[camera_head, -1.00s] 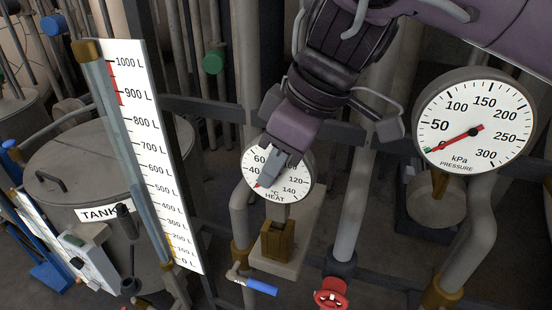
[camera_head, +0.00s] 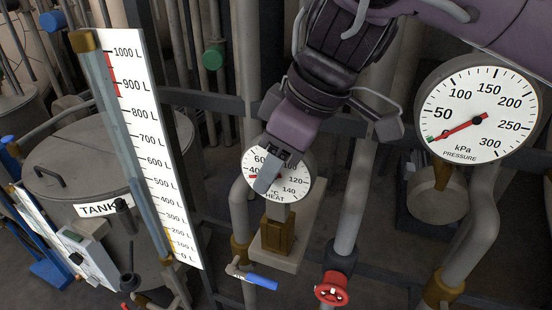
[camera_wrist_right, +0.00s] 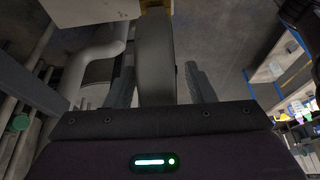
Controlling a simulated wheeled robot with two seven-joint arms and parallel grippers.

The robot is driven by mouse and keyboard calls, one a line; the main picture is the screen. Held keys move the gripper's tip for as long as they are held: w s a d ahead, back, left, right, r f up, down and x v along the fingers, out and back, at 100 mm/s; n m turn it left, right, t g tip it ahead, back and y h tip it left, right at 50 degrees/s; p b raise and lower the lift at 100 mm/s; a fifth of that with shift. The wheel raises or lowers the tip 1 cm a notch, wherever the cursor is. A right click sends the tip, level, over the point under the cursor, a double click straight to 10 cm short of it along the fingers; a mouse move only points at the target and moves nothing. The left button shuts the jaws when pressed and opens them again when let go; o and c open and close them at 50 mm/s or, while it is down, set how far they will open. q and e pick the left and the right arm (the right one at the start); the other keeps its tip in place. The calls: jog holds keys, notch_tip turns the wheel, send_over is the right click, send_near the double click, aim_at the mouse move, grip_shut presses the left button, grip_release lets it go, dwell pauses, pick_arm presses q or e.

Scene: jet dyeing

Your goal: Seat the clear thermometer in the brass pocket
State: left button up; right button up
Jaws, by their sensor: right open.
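The thermometer is a round white dial marked °C HEAT (camera_head: 292,188) with a grey rim and a short stem. It stands upright on the brass pocket (camera_head: 278,236), with its stem at the pocket's top; how deep the stem sits is hidden. My right gripper (camera_head: 267,178) is at the dial and covers part of its face. In the right wrist view the dial shows edge-on as a grey disc (camera_wrist_right: 155,62) between the two fingers (camera_wrist_right: 163,85), which stand apart with gaps at both sides. My left gripper is not in view.
A pressure gauge (camera_head: 477,115) stands at the right. A red valve wheel (camera_head: 333,289) and a blue-handled valve (camera_head: 260,281) lie below the pocket. A tall litre scale (camera_head: 150,150) and a tank (camera_head: 80,165) are at the left. Grey pipes (camera_head: 357,190) crowd close by.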

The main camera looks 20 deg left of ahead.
jog(key=v, duration=0.7)
jog(key=shift+d+r, duration=0.2)
jog(key=shift+r, duration=0.2)
